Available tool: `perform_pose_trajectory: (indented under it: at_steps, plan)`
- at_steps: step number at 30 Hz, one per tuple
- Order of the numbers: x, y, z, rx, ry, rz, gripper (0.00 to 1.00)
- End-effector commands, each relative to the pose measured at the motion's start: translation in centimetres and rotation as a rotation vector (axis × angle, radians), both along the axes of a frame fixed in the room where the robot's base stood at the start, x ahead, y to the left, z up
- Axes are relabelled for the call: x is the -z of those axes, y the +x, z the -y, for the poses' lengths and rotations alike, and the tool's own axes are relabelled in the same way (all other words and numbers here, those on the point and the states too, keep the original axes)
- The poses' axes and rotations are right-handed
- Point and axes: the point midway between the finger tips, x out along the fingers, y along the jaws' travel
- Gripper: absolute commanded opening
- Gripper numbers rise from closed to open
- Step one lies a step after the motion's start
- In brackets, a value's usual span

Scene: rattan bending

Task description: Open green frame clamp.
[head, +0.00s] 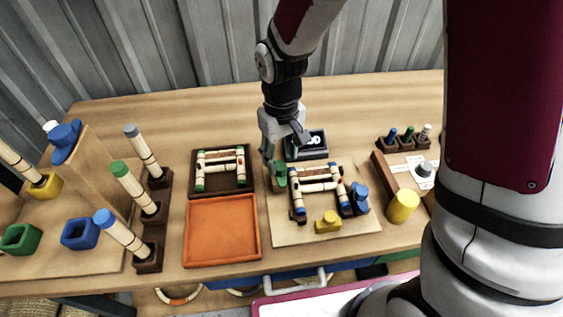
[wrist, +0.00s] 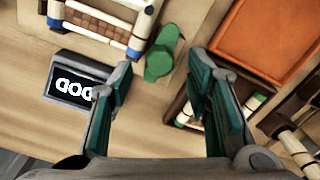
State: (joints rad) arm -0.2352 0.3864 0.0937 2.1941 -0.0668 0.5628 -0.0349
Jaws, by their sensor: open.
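The green frame clamp (head: 280,178) sits at the upper left corner of the rattan frame (head: 319,186) on a pale board. In the wrist view the green clamp (wrist: 164,54) lies beside the blue-ended corner of the frame (wrist: 104,22). My gripper (head: 285,147) is above and just behind the clamp. In the wrist view my gripper (wrist: 158,76) has its two fingers spread wide, with nothing between them. The clamp shows just beyond the gap between the fingertips. Whether a finger touches it cannot be told; the head view partly hides it.
A yellow clamp (head: 328,222) and a blue clamp (head: 356,198) stand at the same frame. A dark display box (head: 306,146) is behind it, close to my gripper. An orange tray (head: 222,230) and a second frame in a brown tray (head: 244,187) are on the left.

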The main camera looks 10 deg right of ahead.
Motion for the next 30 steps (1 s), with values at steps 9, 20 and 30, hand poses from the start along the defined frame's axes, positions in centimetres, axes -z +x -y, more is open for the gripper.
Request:
perform_pose_trajectory:
  at_steps: [9,20,30]
  plan:
    - [-6.2,0.1,0.0,0.002,0.002,0.005,0.45]
    - [-8.1,0.0,0.0,0.001,0.000,0.000,0.45]
    - [-8.1,0.0,0.0,0.001,0.000,0.000,0.45]
